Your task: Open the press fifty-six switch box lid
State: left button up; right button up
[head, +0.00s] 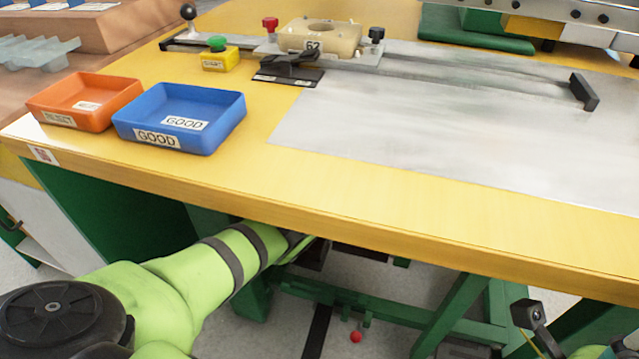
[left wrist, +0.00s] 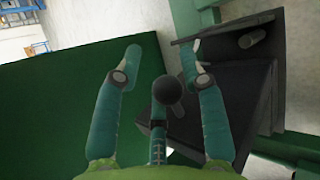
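In the left wrist view a dark grey box (left wrist: 225,100) with a flat dark panel and a round stub stands at the right, beside and behind my right-hand finger. I take it to be the switch box; no label is readable, and I cannot tell how its lid stands. My left gripper (left wrist: 160,53) is open, its two teal side fingers apart with nothing visibly held. A dark round tip on a short stalk shows between them. In the head view my left arm reaches under the table's front edge, which hides most of that gripper. Part of my right gripper (head: 532,320) shows at the lower right.
The yellow table (head: 330,190) overhangs my left gripper. Its green legs and crossbar (head: 340,298) stand below. A blue tray (head: 185,112), an orange tray (head: 85,98) and a fixture (head: 320,40) are on top. A red ball (head: 356,336) shows low down. A green panel (left wrist: 60,110) lies left of the gripper.

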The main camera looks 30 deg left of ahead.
pick_arm(q)
jog(key=shift+d+f, duration=0.35)
jog(key=shift+d, duration=0.1)
jog(key=shift+a+r+v, duration=0.1)
jog(key=shift+a+v, duration=0.05)
jog(key=shift+v, duration=1.1)
jog(key=shift+a+r+v, duration=0.1)
jog(key=shift+r+v, duration=0.05)
jog(key=shift+v, duration=1.05)
jog(key=shift+a+r+v, duration=0.1)
jog(key=shift+a+v, duration=0.05)
jog(key=shift+v, duration=1.1)
